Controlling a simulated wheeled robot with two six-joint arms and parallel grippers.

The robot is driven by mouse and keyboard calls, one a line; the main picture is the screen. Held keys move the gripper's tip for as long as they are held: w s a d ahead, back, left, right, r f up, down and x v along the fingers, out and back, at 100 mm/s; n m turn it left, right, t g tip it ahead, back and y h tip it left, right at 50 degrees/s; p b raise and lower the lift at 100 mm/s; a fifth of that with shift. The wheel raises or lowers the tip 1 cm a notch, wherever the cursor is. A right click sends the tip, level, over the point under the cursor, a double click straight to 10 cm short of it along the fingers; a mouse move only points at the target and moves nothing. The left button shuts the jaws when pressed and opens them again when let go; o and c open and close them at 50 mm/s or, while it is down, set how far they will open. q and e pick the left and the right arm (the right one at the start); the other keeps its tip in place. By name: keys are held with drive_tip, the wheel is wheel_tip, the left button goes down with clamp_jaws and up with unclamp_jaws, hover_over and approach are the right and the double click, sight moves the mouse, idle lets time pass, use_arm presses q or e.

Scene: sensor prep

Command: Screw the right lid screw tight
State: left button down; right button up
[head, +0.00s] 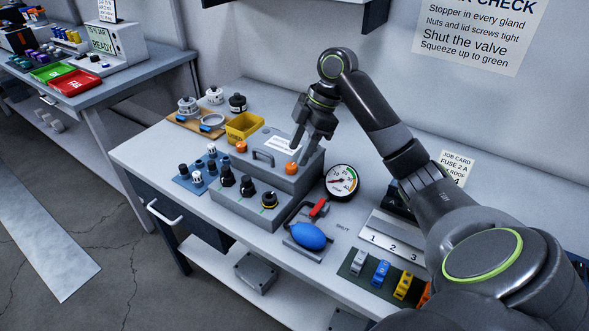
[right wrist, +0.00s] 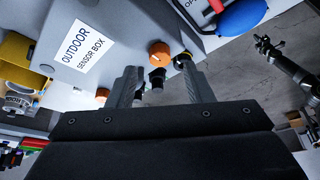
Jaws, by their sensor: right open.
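The grey sensor box (head: 268,185) stands on the bench with its lid on. The right lid screw (head: 292,169) is an orange knob on the lid's right end; it also shows in the right wrist view (right wrist: 160,53). The other orange lid screw (head: 241,147) is at the lid's left end. My right gripper (head: 299,156) is open and empty, its fingers pointing down close above the right screw. In the right wrist view its fingers (right wrist: 163,85) are apart, with the screw just beyond the tips. My left gripper (right wrist: 267,45) shows small in the right wrist view.
Black cable glands (head: 247,187) line the front ledge. A pressure gauge (head: 341,181) and a blue bulb with a red valve lever (head: 308,236) lie to the right. A yellow bin (head: 243,126) is behind left.

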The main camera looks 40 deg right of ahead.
sight(292, 166)
drive_tip(key=x, duration=0.2)
drive_tip(key=shift+w+a+f, duration=0.1)
drive_tip(key=shift+a+f, duration=0.05)
drive_tip(key=shift+f, duration=0.15)
drive_tip(key=shift+a+f, duration=0.15)
drive_tip(key=shift+f, duration=0.15)
use_arm(q)
drive_tip(key=shift+s+a+f, duration=0.3)
drive_tip(key=shift+s, duration=0.25)
use_arm(e)
drive_tip(key=shift+a+f, duration=0.1)
drive_tip(key=shift+f, duration=0.15)
